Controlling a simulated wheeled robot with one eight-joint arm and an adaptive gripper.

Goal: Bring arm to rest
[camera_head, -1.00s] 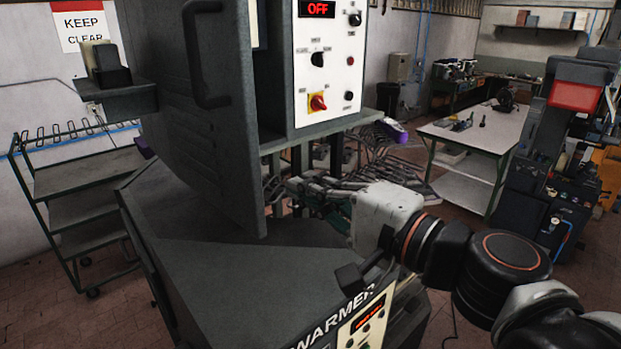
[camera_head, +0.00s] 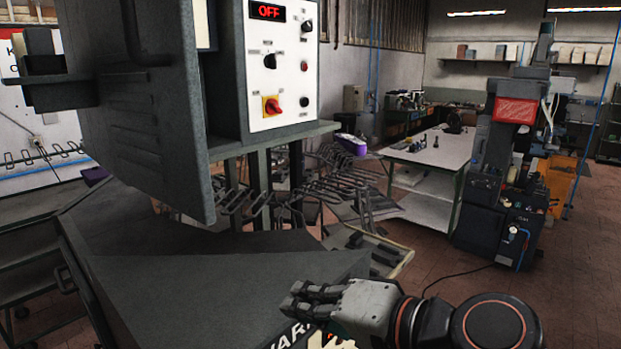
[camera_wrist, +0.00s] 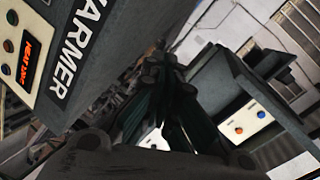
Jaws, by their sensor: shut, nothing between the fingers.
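My gripper (camera_head: 305,300) is low in the head view, in front of the dark warmer machine (camera_head: 210,290) and close to its front corner. Its fingers point left and it holds nothing. In the wrist view my gripper (camera_wrist: 165,75) shows its dark fingers drawn together. The warmer's labelled panel (camera_wrist: 60,50) fills the upper left of the wrist view, beside the fingers. In the head view my gripper and wrist hide most of that label. I cannot tell whether the gripper touches the machine.
A control box (camera_head: 282,65) with an OFF display stands above the warmer, beside a large dark door panel (camera_head: 140,110). Wire racks (camera_head: 345,185) lie behind. A work table (camera_head: 435,150) and a press with a red panel (camera_head: 514,109) stand at right. Open floor (camera_head: 570,270) lies at lower right.

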